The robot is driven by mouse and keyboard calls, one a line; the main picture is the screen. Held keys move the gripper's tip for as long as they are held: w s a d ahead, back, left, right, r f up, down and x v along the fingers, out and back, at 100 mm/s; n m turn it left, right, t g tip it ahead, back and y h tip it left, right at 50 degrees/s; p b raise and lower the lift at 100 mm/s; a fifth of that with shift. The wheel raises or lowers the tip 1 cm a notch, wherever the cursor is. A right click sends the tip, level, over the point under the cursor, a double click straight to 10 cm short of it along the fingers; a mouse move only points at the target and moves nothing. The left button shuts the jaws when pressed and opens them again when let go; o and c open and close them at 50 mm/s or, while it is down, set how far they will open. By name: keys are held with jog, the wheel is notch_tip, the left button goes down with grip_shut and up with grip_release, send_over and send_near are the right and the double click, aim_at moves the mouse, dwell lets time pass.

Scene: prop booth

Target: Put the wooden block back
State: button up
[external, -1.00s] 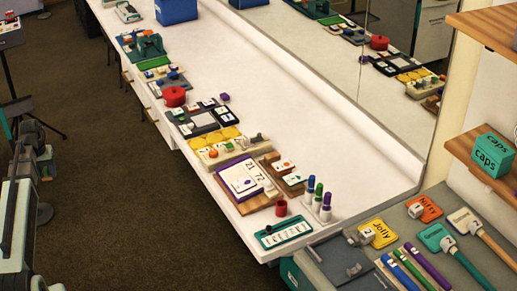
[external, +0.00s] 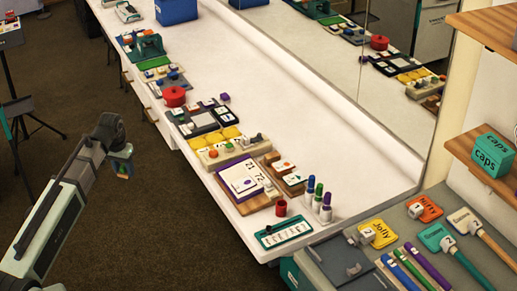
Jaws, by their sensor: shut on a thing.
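My gripper (external: 122,173) hangs at the end of my arm, above the dark floor and left of the long white table (external: 290,110). It is shut on a small tan piece (external: 124,177), which looks like the wooden block. The piece is too small and too hidden by the fingers to make out its shape. My gripper is apart from the table and its props. I cannot tell which spot on the table belongs to the block.
Along the table's near edge stand a red pot (external: 174,96), a yellow-topped tray (external: 222,142), a purple-edged card board (external: 243,180), a red cup (external: 281,208) and upright markers (external: 317,198). A mirror (external: 375,60) lines the back. The table's middle strip is clear.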

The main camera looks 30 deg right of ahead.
jog(key=s+d+m, duration=0.3)
jog(key=s+d, duration=1)
jog(key=d, duration=0.2)
jog(key=m, duration=0.6)
send_near(257, 223)
jog(key=shift+g+y, duration=0.4)
jog(key=shift+w+d+f, duration=0.1)
jog(key=shift+f, duration=0.95)
jog(key=shift+w+d+f, duration=0.1)
jog(key=shift+w+f, duration=0.05)
jog(key=shift+f, duration=0.9)
jog(key=shift+w+d+f, duration=0.1)
jog(key=shift+f, duration=1)
jog(key=shift+f, duration=0.15)
jog(key=o, duration=0.7)
jog(key=shift+c, duration=0.2)
